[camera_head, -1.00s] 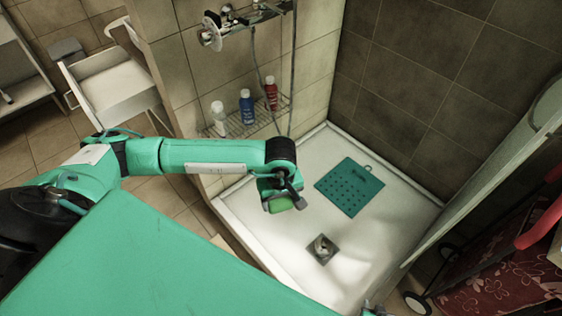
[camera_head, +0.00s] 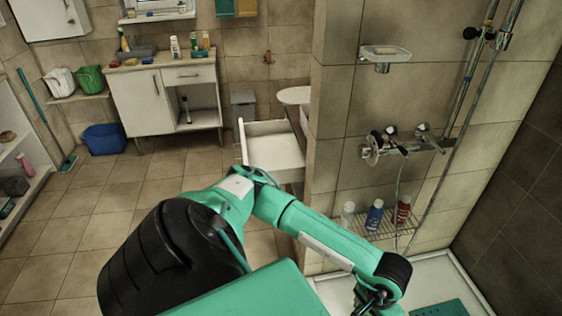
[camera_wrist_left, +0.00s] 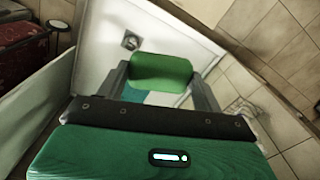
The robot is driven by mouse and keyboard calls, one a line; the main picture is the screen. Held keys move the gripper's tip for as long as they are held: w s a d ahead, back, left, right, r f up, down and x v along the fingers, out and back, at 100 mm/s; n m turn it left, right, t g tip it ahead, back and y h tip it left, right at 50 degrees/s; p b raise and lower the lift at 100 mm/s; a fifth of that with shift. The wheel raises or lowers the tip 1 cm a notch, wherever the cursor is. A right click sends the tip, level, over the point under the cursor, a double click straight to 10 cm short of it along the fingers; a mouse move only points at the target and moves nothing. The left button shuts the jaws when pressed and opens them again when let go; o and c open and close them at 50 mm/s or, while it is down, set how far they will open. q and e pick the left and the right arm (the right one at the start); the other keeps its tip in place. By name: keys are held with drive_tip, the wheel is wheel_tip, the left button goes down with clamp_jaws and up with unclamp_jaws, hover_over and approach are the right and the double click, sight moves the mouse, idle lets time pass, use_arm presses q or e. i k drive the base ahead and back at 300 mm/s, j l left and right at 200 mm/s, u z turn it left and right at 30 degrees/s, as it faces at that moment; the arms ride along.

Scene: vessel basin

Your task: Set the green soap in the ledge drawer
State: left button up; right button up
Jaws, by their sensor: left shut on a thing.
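The green soap (camera_wrist_left: 161,70) sits between the fingers of my left gripper (camera_wrist_left: 160,84) in the left wrist view. The gripper is shut on it and holds it in the air above the white shower tray. In the head view my left wrist reaches the bottom edge, and the soap and fingertips are out of the picture. A white drawer (camera_head: 272,150) stands pulled open left of the tiled partition, beyond my left arm. Its visible inside looks empty. I cannot tell for sure that it is the ledge drawer. My right gripper is not in view.
The tiled partition (camera_head: 322,150) stands between the open drawer and the shower. A wire shelf (camera_head: 392,226) with several bottles and the shower mixer (camera_head: 400,147) stick out of its wall. A teal mat (camera_head: 440,308) lies in the shower. The tiled floor (camera_head: 70,235) at left is clear.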

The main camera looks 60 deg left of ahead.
sight(269, 156)
drive_tip(key=k+j, duration=0.1)
drive_tip(key=j, duration=0.4)
drive_tip(key=k+j+z, duration=0.1)
drive_tip(key=j, duration=0.45)
drive_tip(key=k+j+z, duration=0.1)
drive_tip(key=j, duration=0.4)
drive_tip(key=k+j, duration=0.25)
drive_tip(key=j, duration=0.25)
drive_tip(key=k+j+z, duration=0.1)
drive_tip(key=j, duration=0.4)
drive_tip(key=k+j, duration=0.2)
drive_tip(key=j, duration=0.3)
drive_tip(key=k+j+z, duration=0.1)
drive_tip(key=j, duration=0.4)
drive_tip(key=k+j+z, duration=0.1)
drive_tip(key=k+j, duration=0.15)
drive_tip(key=j, duration=0.2)
